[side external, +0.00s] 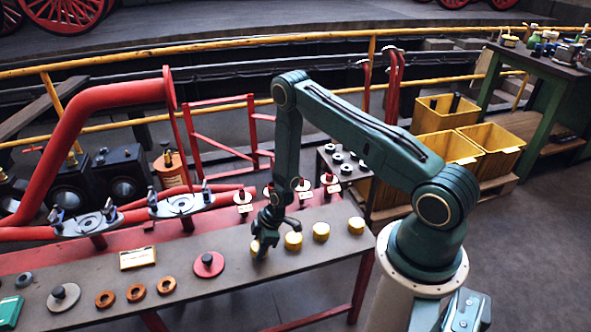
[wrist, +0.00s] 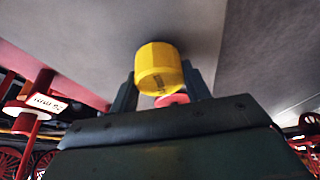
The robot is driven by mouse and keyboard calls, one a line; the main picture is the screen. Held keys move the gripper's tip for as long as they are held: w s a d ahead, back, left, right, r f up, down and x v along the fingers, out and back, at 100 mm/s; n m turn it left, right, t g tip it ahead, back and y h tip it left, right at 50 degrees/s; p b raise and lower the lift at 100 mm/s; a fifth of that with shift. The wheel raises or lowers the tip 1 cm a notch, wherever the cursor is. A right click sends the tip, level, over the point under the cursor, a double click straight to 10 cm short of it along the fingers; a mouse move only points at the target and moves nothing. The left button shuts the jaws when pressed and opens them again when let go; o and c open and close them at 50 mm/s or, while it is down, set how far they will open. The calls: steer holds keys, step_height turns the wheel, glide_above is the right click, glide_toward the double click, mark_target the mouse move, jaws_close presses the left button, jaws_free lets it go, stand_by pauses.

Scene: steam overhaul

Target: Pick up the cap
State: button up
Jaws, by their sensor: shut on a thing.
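A yellow cap (wrist: 158,68) sits between the two fingers of my gripper (wrist: 162,88) in the wrist view, and the gripper is shut on it. In the side external view my gripper (side external: 264,238) points down at the grey bench, with the held yellow cap (side external: 257,250) low between the fingers. I cannot tell whether that cap touches the bench top.
The bench (side external: 225,285) also holds a red disc with a dark knob (side external: 208,264), copper-coloured rings (side external: 136,292) and a yellow-framed card (side external: 137,258). Flanged valve fittings (side external: 178,204) and a red pipe (side external: 75,115) stand behind. Yellow bins (side external: 490,150) are at the back right.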

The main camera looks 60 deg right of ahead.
step_height(320, 180, up, 18)
stand_by(0.7)
steer(key=shift+a+r, duration=0.15)
steer(key=shift+r, duration=0.05)
stand_by(0.5)
step_height(320, 180, up, 6)
steer(key=m+t+h, duration=0.1)
steer(key=m+h, duration=0.1)
steer(key=m, duration=0.4)
glide_above(257, 249)
steer(key=s+a, duration=0.1)
steer(key=a, duration=0.3)
steer(key=shift+s+a+r+m+h, duration=0.2)
steer(key=shift+s+r+m, duration=0.1)
steer(key=shift+r+m, duration=0.25)
steer(key=shift+s+a+r+m+h, duration=0.15)
steer(key=shift+s+r+m+h, duration=0.1)
steer(key=shift+r+m, duration=0.3)
steer(key=shift+r, duration=0.1)
